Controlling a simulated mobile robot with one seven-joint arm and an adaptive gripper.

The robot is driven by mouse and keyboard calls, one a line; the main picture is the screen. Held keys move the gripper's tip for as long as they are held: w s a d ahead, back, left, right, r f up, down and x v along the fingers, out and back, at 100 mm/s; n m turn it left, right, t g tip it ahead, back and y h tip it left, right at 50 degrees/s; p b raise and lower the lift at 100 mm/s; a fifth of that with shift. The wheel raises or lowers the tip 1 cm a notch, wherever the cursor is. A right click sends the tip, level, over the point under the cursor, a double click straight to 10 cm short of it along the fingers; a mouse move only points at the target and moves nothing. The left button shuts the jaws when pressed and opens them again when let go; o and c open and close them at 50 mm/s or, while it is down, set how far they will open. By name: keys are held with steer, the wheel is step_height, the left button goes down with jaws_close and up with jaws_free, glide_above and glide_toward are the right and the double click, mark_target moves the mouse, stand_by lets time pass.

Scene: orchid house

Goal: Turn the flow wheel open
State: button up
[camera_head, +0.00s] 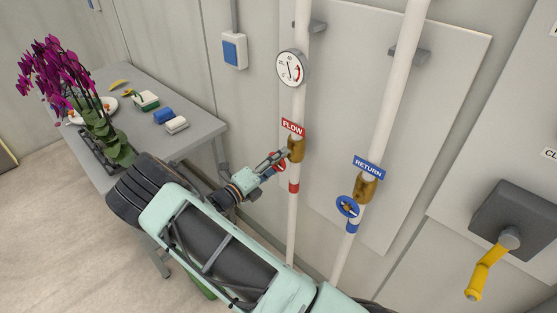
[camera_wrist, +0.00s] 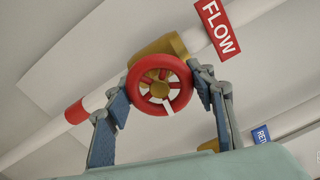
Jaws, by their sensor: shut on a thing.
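The red flow wheel (camera_wrist: 160,84) sits on a brass valve body (camera_head: 296,149) under the red FLOW label (camera_head: 293,128) on the left white pipe. In the wrist view the wheel lies between the two fingers of my gripper (camera_wrist: 160,90), with a fingertip against each side of its rim. The gripper is shut on the wheel. In the head view my gripper (camera_head: 277,162) reaches the valve from the left and hides most of the wheel. The FLOW label also shows in the wrist view (camera_wrist: 218,27).
The blue return wheel (camera_head: 347,207) is on the right pipe below the RETURN label (camera_head: 368,167). A gauge (camera_head: 292,68) is above the flow valve. A grey table (camera_head: 193,139) with an orchid (camera_head: 62,75) stands left. A yellow crank handle (camera_head: 484,273) is at right.

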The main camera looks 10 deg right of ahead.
steer(key=shift+n, duration=0.9)
steer(key=o, duration=1.2)
steer(key=v, duration=1.2)
